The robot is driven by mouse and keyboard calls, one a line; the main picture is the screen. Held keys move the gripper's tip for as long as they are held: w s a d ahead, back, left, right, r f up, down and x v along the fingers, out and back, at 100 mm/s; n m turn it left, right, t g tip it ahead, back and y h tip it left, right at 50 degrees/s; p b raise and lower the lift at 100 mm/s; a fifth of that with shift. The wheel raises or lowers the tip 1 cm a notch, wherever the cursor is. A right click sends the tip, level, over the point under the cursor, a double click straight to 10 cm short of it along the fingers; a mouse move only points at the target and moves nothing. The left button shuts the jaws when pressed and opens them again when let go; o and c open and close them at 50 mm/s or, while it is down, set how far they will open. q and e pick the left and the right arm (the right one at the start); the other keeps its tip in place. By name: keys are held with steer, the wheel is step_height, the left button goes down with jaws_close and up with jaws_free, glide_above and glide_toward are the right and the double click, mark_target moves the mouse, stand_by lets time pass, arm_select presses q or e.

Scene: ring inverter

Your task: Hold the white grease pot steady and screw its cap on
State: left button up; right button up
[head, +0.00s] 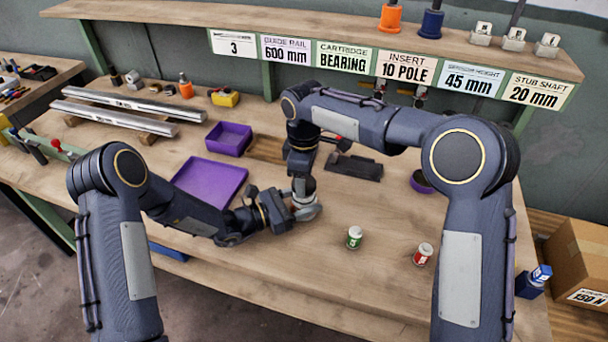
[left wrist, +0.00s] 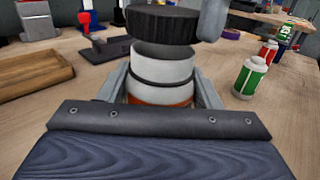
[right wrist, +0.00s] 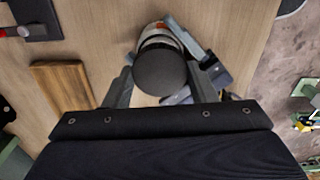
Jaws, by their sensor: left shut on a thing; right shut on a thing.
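The white grease pot (left wrist: 162,68), with a dark band and an orange-red lower band, stands between the fingers of my left gripper (left wrist: 165,90), which is shut on it. The ribbed black cap (left wrist: 160,27) sits above the pot's mouth, looking slightly tilted, with a dark grey neck area showing beneath it. I cannot tell whether its threads touch. My right gripper (right wrist: 162,80) is shut on the cap (right wrist: 160,72) from above; the white pot (right wrist: 154,30) shows past it. In the head view the left gripper (head: 292,212) and right gripper (head: 304,188) meet and mostly hide the pot.
A green-labelled can (head: 354,238) and a red-labelled can (head: 423,254) stand to the right. A purple tray (head: 215,178) and purple bin (head: 229,136) lie to the left. A dark stand (head: 355,166) is behind. The bench front is clear.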

steer(key=shift+f, duration=0.55)
steer(key=shift+f, duration=0.55)
